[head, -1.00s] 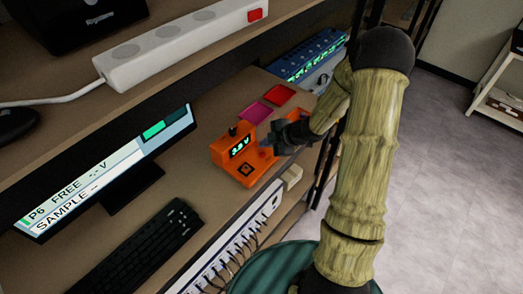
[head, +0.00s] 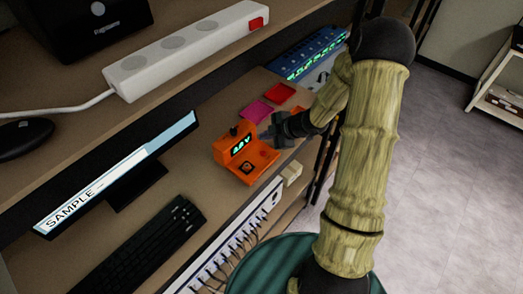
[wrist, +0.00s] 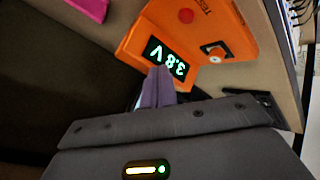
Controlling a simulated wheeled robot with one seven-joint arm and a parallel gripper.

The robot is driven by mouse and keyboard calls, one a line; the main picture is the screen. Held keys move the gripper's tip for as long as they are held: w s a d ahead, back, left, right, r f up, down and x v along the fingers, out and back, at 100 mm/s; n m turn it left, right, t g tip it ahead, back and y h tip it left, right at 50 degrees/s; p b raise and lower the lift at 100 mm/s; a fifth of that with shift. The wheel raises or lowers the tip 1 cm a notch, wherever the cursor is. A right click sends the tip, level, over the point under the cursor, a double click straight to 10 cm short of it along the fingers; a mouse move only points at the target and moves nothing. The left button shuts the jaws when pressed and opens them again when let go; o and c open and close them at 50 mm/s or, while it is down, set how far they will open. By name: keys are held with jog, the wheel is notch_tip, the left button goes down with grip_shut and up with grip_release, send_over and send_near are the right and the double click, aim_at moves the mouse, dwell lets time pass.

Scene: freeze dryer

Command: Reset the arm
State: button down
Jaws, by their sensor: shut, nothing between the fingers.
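My arm, with bamboo-like links, reaches in from the right in the head view. My gripper (head: 268,133) is at the far side of an orange tester (head: 243,155) on the desk. In the wrist view my gripper (wrist: 163,72) has its fingers together and empty. The orange tester (wrist: 200,35) lies just beyond the fingertips there, its green display reading 3.8 V. I cannot tell from the views whether the fingertips touch the tester.
A monitor (head: 120,175) and black keyboard (head: 140,243) stand left of the tester. A pink tray (head: 257,109) and red tray (head: 280,94) lie behind it, near a blue rack (head: 307,55). A shelf with a white power strip (head: 185,48) overhangs. Open floor lies right.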

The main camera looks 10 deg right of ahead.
dwell(0.3)
jog(key=s+r+m+g+h+b, duration=0.1)
jog(key=s+r+m+h+b, duration=0.1)
jog(key=s+m, duration=0.7)
jog(key=s+a+r+m+g+h+b, duration=0.1)
jog(key=s+m+h+b, duration=0.3)
jog(key=s+m, duration=0.5)
jog(key=shift+s+a+r+m+g+h+b, duration=0.15)
jog(key=shift+s+r+m+g+h+b, duration=0.2)
jog(key=shift+s+r+g+b, duration=0.55)
jog(key=shift+s+f, duration=0.15)
jog(key=shift+f, duration=0.15)
